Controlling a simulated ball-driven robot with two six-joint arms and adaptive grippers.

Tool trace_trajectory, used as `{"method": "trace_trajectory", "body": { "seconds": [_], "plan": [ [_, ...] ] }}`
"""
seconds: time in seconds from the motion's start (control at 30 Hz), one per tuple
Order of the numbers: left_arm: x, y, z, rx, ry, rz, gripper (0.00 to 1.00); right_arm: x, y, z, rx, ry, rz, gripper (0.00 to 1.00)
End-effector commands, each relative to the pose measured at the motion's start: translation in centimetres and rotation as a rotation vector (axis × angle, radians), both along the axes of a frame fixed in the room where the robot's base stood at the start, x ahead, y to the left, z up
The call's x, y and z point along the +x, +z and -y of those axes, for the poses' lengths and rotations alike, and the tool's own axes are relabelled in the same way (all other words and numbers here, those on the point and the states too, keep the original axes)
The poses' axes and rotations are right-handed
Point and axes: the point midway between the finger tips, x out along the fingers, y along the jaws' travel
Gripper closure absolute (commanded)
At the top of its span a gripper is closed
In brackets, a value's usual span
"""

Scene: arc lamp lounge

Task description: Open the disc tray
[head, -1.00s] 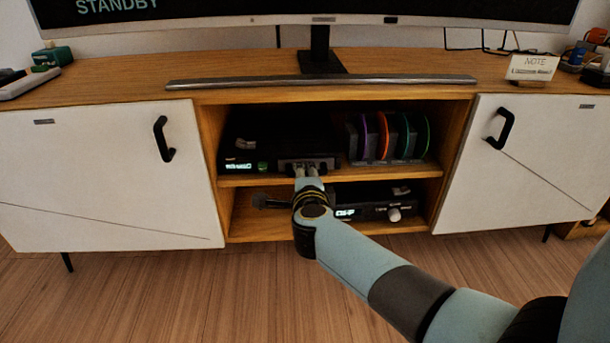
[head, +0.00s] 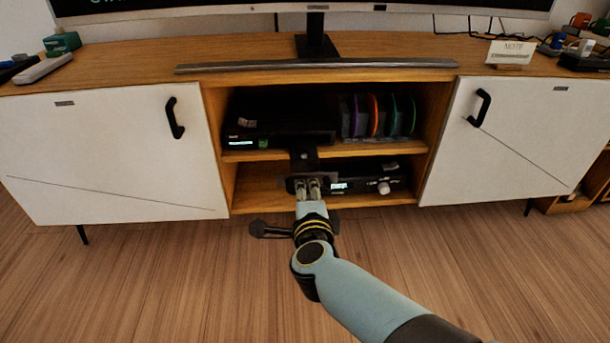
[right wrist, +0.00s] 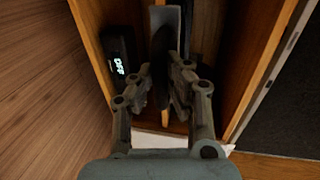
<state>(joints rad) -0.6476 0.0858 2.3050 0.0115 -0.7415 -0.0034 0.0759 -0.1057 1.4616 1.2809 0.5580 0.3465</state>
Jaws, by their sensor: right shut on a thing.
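The black disc player (head: 280,122) sits on the upper shelf of the open cabinet bay, its small display lit at the left. Its dark disc tray (head: 303,162) sticks out from the right part of its front, past the shelf edge. My right gripper (head: 313,184) is shut on the front of the disc tray, in front of the lower shelf. In the right wrist view the gripper (right wrist: 165,77) has its fingers on either side of the dark tray front. My left gripper is not in view.
A lower device (head: 362,184) with a lit display and a silver knob stands on the lower shelf. Coloured cases (head: 375,115) stand right of the player. White doors (head: 110,150) with black handles flank the bay. The wooden floor in front is clear.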

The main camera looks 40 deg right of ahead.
Motion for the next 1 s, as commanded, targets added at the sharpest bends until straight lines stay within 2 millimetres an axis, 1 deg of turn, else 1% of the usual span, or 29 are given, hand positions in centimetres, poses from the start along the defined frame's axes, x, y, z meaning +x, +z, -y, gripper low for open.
{"method": "trace_trajectory", "body": {
  "seconds": [0.03, 0.17, 0.47, 0.5, 0.7, 1.0],
  "plan": [
    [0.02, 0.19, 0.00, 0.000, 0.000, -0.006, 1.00, -0.43, -0.01, -0.30, 0.003, 0.000, -0.001, 1.00],
    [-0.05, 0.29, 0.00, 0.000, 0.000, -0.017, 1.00, -0.98, -0.07, -0.60, 0.000, 0.000, -0.002, 1.00],
    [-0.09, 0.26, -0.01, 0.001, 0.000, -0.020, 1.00, -1.05, -0.11, -0.64, 0.001, 0.000, -0.002, 1.00],
    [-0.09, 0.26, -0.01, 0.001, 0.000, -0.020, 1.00, -1.05, -0.11, -0.64, 0.001, 0.000, -0.002, 0.88],
    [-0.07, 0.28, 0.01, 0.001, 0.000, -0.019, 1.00, -1.02, -0.07, -0.62, 0.001, 0.000, -0.001, 0.62],
    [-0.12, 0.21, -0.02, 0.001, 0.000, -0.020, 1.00, -0.99, -0.03, -0.61, 0.000, 0.000, 0.000, 0.62]
  ]
}}
